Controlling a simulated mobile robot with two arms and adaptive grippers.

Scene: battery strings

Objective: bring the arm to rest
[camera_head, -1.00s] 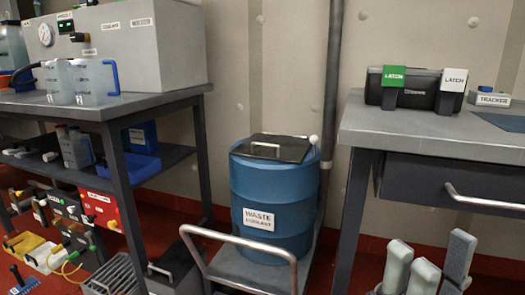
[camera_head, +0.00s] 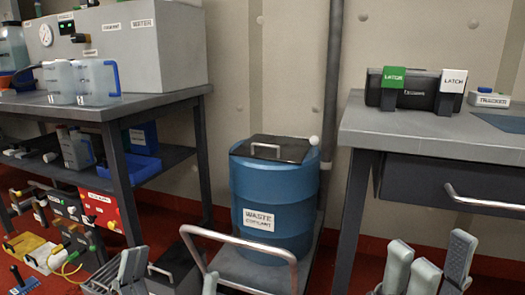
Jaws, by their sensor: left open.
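My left gripper (camera_head: 170,274) shows at the bottom edge, left of centre. My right gripper (camera_head: 428,268) shows at the bottom right, below the right-hand desk. Its pale grey fingers point up with small gaps between the tips. Their lower parts are cut off by the frame, and I cannot tell whether it is open or shut. Nothing is seen held in it.
A blue waste drum (camera_head: 271,190) stands on a cart with a pale handle (camera_head: 235,240). On the right is a grey desk (camera_head: 370,125) with a latched black case (camera_head: 418,97) and a tracker (camera_head: 490,98). On the left is a loaded bench (camera_head: 180,96); cases crowd the floor below.

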